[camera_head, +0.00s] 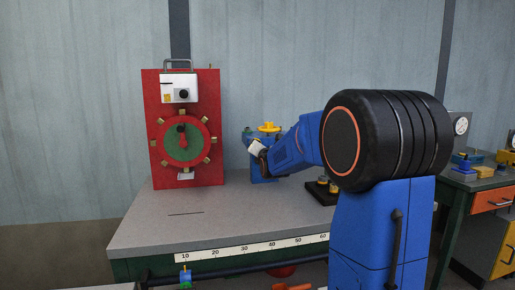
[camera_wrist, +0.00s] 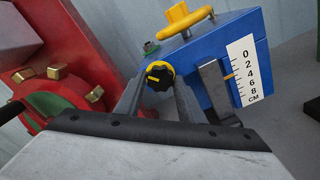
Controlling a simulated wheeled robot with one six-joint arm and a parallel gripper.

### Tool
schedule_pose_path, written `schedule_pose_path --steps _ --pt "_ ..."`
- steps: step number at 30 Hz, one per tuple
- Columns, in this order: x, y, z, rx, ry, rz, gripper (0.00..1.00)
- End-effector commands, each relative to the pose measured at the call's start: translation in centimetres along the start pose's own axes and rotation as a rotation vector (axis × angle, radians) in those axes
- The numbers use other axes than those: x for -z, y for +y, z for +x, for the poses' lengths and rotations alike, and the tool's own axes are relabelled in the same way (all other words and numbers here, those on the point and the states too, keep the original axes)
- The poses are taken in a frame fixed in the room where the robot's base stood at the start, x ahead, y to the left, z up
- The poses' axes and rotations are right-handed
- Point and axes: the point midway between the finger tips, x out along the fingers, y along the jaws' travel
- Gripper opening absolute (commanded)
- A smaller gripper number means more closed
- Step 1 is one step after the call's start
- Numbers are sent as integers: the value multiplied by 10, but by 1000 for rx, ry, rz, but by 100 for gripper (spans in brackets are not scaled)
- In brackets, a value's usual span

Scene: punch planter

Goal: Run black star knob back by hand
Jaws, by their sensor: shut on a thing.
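A white centimetre scale (camera_wrist: 246,70) is on the block's right side, with an orange pointer near the 4. A yellow handwheel (camera_wrist: 187,18) is on top of the block. In the head view the block (camera_head: 262,172) stands on the bench beyond my arm. My gripper (camera_head: 262,160) is at the block, and the knob cannot be made out there.
A red panel (camera_head: 151,120) with a green dial (camera_head: 184,150) stands left of the block.

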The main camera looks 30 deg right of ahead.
Motion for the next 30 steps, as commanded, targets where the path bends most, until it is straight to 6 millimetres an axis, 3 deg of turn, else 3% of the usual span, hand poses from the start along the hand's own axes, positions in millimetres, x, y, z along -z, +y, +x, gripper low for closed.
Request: schedule_pose_path --steps 9,26,27,28,30 --pt "3 -2 0 3 6 -124 13" --pt "3 -2 0 4 7 -149 13" --pt "3 -2 0 4 6 -149 45" --pt "3 -2 0 3 6 -149 52" --pt "3 -2 0 3 5 -148 54"
